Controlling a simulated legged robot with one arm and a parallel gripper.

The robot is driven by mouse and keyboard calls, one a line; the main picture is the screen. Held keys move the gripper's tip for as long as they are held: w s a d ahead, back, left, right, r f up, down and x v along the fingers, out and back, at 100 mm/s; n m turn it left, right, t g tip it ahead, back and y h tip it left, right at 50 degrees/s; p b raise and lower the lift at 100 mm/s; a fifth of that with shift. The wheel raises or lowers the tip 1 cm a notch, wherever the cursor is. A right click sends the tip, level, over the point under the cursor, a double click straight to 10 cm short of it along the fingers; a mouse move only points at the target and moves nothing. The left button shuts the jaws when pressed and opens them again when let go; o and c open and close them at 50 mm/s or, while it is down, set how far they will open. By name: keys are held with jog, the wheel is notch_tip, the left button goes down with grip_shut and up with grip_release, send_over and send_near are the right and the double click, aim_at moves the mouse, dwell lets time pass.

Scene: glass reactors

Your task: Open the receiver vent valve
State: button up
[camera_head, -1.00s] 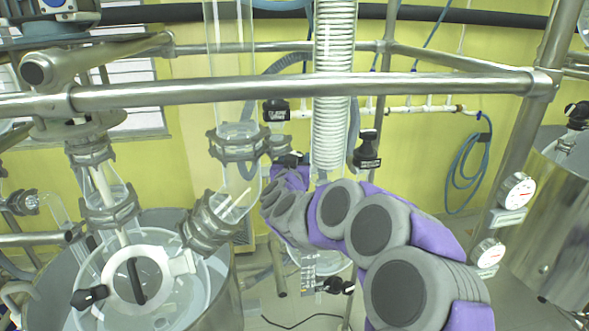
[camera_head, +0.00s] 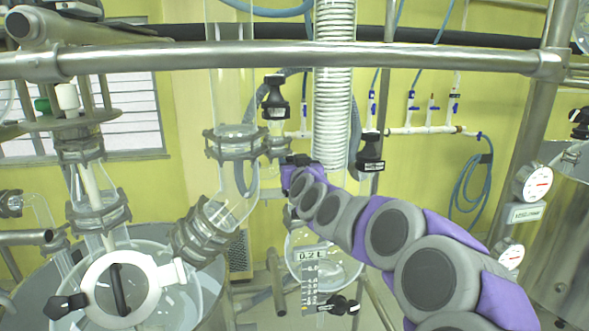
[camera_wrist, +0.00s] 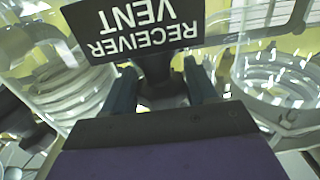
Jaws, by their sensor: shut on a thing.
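The receiver vent valve shows in the wrist view as a black body under a black tag (camera_wrist: 140,28) reading "RECEIVER VENT" upside down. My gripper (camera_wrist: 160,88) is shut on the valve handle (camera_wrist: 158,72), with a dark finger on each side. In the head view, my gripper (camera_head: 288,174) is at the end of the purple and grey arm, by the glass pipework left of the white coil. A small dark part (camera_head: 299,160) shows above it. The handle itself is mostly hidden there, so its angle cannot be told.
Another black valve (camera_head: 275,92) stands above left of my gripper, and one with a tag (camera_head: 370,152) hangs to the right. A metal rail (camera_head: 300,55) crosses above. A glass receiver marked 0.2 L (camera_head: 325,262) hangs below. Clamped glass pipework (camera_head: 205,232) is close on the left.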

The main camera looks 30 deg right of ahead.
dwell(0.3)
jog(key=o, duration=1)
jog(key=shift+w, duration=0.1)
jog(key=shift+c, duration=0.2)
jog(key=v, duration=1.7)
jog(key=shift+s, duration=0.25)
jog(key=shift+f, duration=0.1)
